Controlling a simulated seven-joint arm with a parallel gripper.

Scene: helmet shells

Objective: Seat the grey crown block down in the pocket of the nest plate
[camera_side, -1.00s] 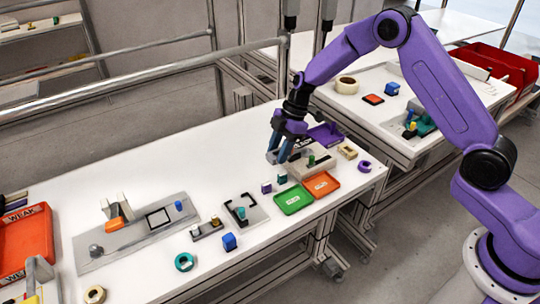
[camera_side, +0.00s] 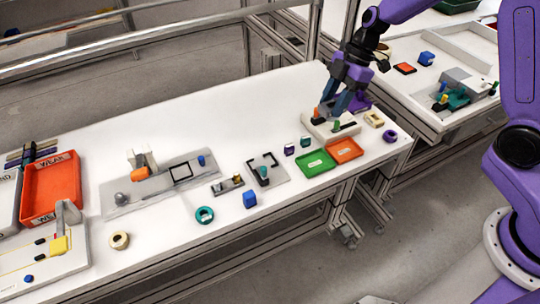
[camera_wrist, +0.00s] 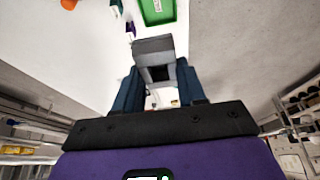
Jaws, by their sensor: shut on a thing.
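The grey crown block (camera_wrist: 152,47) is between the two blue fingers of my gripper (camera_wrist: 157,82) in the wrist view; a dark square shows on its near side. In the side view my gripper (camera_side: 336,108) is shut, fingers pointing down, just above a cream slotted fixture (camera_side: 318,130) at the table's right end. A long grey plate (camera_side: 125,197) with a black square outline (camera_side: 181,171) lies left of centre, apart from my gripper. I cannot tell for sure whether this outline is the nest plate's pocket.
Green (camera_side: 315,163) and orange (camera_side: 345,150) trays lie in front of the fixture. A red bin (camera_side: 52,190) is far left.

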